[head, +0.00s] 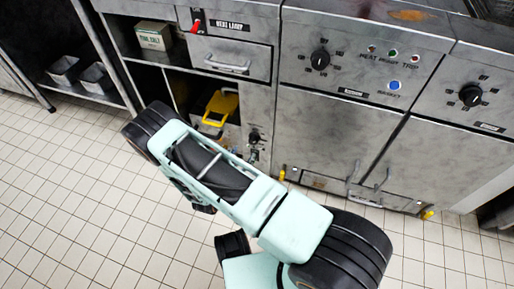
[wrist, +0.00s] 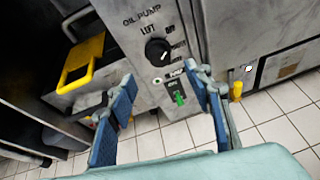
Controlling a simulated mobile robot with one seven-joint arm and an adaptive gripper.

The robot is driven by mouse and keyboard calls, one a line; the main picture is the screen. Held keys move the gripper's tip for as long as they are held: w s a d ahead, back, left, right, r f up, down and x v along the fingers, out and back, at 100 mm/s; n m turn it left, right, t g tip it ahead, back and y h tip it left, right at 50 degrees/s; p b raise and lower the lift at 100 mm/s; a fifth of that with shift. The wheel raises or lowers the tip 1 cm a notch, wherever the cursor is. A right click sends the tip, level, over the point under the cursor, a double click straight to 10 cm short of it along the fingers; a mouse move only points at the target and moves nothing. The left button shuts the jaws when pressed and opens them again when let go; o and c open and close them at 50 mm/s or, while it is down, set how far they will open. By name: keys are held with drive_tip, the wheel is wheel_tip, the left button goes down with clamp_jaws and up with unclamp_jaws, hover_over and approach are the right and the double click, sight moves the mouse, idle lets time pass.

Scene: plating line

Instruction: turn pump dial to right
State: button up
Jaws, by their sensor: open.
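The pump dial (wrist: 157,51) is a round black knob on a grey metal panel marked OIL PUMP. Its white mark seems to point up and to the right, toward the upper right label, but it is small. In the head view the dial (head: 254,137) shows just right of my arm, on the narrow panel. My gripper (wrist: 160,79) is open and empty in the wrist view, with one blue-padded finger on each side below the dial. The fingers appear apart from the dial. In the head view my arm hides the gripper.
Below the dial are a small indicator (wrist: 157,80) and a green switch (wrist: 179,97). A yellow-handled container (wrist: 80,64) stands in the open bay to the left. A yellow-tipped part (wrist: 236,90) is low on the right. Other dials (head: 320,59) sit on the right-hand panels.

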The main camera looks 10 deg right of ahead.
sight(252, 142)
drive_tip(key=b+x, duration=0.1)
drive_tip(key=x, duration=0.2)
drive_tip(key=b+x, duration=0.1)
drive_tip(key=x, duration=0.3)
drive_tip(key=b+x, duration=0.1)
drive_tip(key=x, duration=0.2)
drive_tip(key=shift+w+d+f+b, duration=0.1)
drive_tip(key=shift+w+f+b, duration=0.15)
drive_tip(key=shift+f+b, duration=0.15)
drive_tip(key=shift+c, duration=0.3)
drive_tip(key=c, duration=1.1)
